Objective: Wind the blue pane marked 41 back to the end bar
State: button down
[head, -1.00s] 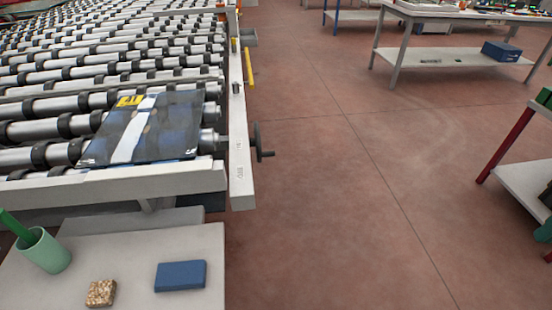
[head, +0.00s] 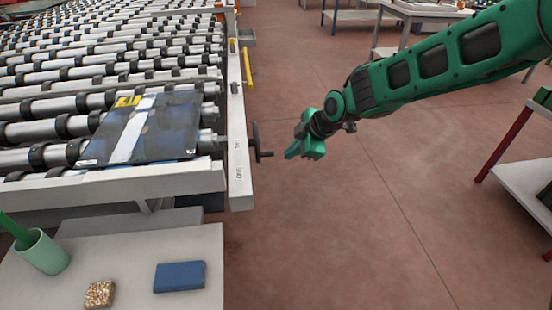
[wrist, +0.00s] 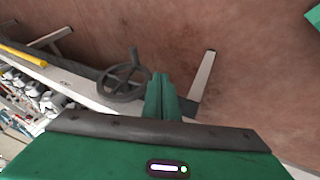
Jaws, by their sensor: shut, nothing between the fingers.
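The dark blue pane (head: 165,132) lies flat on the rollers near the front end of the conveyor, with a yellow mark and a pale streak on it. The number on it is too small to read. The white end bar (head: 110,183) runs along the front, close to the pane's near edge. A dark handwheel with a crank handle (head: 256,143) sticks out from the right side rail; it also shows in the wrist view (wrist: 122,82). My green gripper (head: 289,155) is shut and empty, just right of the handwheel and apart from it in the head view.
A side rail (head: 238,150) bounds the conveyor, with a yellow handle (head: 249,68) farther back. A low table (head: 130,245) in front holds a green cup (head: 43,252), a speckled block (head: 100,294) and a blue block (head: 180,277).

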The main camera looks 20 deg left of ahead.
jog(key=w+a+r+x, duration=0.1)
jog(key=w+x, duration=0.1)
jog(key=x, duration=1)
jog(key=shift+w+a, duration=0.3)
jog(key=shift+w, duration=0.05)
jog(key=shift+f, duration=0.15)
jog(key=shift+a, duration=0.15)
